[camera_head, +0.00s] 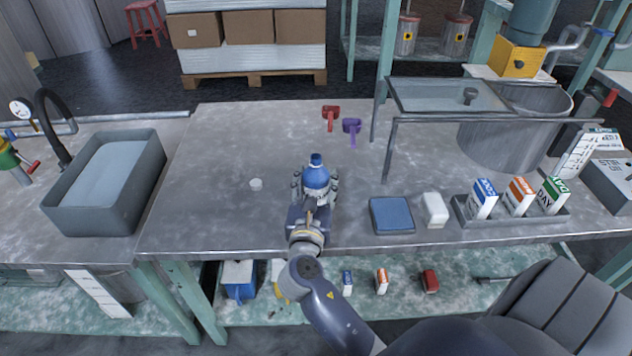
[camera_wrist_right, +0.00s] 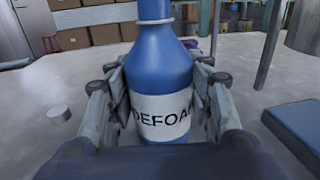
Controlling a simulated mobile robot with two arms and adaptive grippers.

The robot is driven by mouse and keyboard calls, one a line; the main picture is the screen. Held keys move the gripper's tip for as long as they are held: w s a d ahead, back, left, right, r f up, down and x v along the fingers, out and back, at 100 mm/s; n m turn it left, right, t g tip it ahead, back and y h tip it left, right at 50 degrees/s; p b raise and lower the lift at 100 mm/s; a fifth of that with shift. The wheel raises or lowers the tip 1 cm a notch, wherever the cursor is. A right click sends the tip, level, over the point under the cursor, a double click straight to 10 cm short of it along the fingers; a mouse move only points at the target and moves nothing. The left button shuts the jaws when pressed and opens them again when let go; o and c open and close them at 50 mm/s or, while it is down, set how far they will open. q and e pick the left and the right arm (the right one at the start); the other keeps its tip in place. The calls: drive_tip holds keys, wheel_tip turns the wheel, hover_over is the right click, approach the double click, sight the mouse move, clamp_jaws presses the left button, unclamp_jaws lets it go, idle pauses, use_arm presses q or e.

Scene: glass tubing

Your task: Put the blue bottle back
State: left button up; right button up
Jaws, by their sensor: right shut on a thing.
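The blue bottle (camera_head: 316,178) stands upright on or just above the grey worktop, near the front middle. In the right wrist view the bottle (camera_wrist_right: 163,62) has a white label with black letters, partly hidden by the fingers. My right gripper (camera_head: 315,190) is shut on the bottle, with a finger on each side of its body (camera_wrist_right: 160,100). I cannot tell whether the bottle's base touches the worktop. My left gripper is not in view.
A white cap (camera_head: 256,184) lies left of the bottle. A blue pad (camera_head: 391,215), a white block (camera_head: 435,210) and a tray of cartons (camera_head: 512,215) are to the right. Red (camera_head: 331,114) and purple (camera_head: 352,127) items lie behind. A shelf (camera_head: 455,290) below holds small things.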

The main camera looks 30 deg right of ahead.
drive_tip(key=shift+f, duration=0.15)
drive_tip(key=o, duration=1.1)
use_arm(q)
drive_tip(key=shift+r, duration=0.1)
use_arm(e)
drive_tip(key=shift+o, duration=0.3)
drive_tip(key=shift+r, duration=0.2)
drive_tip(key=v, duration=1.2)
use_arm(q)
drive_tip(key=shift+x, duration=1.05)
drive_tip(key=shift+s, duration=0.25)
